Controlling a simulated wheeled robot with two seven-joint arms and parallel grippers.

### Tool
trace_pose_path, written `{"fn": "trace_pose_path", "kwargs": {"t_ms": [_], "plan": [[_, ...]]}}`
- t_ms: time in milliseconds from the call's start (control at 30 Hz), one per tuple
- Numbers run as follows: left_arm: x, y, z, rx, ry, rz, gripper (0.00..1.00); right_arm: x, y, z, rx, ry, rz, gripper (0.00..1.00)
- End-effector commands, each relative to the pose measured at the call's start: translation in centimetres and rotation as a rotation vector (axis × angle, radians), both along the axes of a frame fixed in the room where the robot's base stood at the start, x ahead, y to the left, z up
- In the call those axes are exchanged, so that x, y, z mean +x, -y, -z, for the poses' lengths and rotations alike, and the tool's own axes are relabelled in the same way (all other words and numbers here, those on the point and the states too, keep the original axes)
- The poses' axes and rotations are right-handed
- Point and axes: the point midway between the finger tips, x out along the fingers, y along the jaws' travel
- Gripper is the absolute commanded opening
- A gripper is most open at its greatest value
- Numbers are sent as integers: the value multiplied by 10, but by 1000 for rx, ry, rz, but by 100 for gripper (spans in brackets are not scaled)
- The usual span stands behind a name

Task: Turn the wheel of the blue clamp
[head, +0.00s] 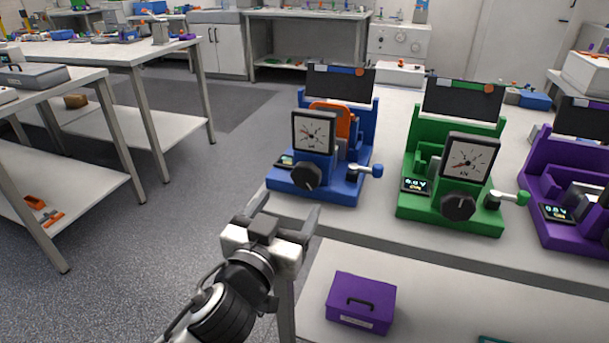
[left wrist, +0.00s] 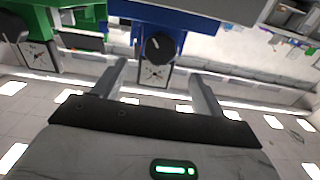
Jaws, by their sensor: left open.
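The blue clamp (head: 325,187) stands on the table in the head view. It has a square dial gauge (head: 314,132), a round black wheel (head: 307,177) low on its front and a crank with a blue knob (head: 372,170) at its right. My left gripper (head: 286,208) is open and empty, in front of and below the clamp, apart from it. In the left wrist view the blue clamp (left wrist: 185,18) appears upside down. Its black wheel (left wrist: 159,46) shows between my open fingers (left wrist: 158,75), beyond them. My right gripper is not in view.
A green clamp (head: 448,214) and a purple clamp (head: 565,232) stand to the right on the same table. A purple box (head: 361,302) sits on the shelf below. The table's front edge lies near my left gripper. Open floor (head: 205,200) is at the left.

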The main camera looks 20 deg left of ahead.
Motion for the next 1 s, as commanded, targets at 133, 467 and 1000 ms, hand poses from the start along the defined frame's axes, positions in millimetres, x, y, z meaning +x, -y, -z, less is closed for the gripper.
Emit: {"fn": "trace_pose_path", "kwargs": {"t_ms": [133,467,1000], "plan": [[35,1,-2,3,2,0,71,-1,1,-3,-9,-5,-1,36],[85,3,0,1,-2,0,71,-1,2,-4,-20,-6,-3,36],[93,3,1,0,-3,1,38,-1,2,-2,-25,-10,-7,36]]}}
